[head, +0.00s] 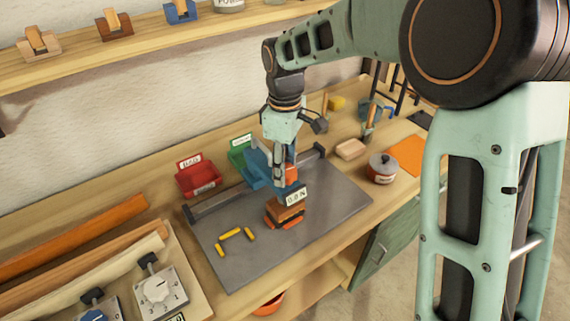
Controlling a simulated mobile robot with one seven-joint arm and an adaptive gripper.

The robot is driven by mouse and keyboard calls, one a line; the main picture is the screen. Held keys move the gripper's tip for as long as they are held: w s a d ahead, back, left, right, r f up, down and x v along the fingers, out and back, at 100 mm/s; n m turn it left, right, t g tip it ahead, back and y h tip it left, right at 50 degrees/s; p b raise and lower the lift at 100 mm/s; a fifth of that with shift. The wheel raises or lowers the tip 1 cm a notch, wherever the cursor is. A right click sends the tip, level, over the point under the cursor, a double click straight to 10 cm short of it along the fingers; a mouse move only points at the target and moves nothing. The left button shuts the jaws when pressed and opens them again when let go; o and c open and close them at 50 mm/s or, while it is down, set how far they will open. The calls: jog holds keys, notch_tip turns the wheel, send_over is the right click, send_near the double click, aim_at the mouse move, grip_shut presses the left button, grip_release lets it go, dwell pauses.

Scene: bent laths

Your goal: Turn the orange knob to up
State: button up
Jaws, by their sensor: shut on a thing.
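My gripper (280,180) points down over the grey mat (232,262), above a small stack of orange and brown blocks (284,212). It is shut on an orange piece (292,174), of which only part shows beside the fingers. I cannot tell whether this piece is the orange knob or which way it points. A white display reading about 0.0 N (296,196) sits just below it, in front of the stack.
Red (198,178) and green (241,152) bins stand behind the mat, with a blue bin beside my gripper. Several yellow pieces (230,235) lie on the mat. A lidded pot (382,168) and an orange sheet (408,154) are to the right. Long laths (75,240) lie at left.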

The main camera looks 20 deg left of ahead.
jog(key=shift+n, duration=1.1)
jog(key=o, duration=1.2)
jog(key=shift+c, duration=0.2)
jog(key=shift+r, duration=0.1)
notch_tip(320, 180, up, 12)
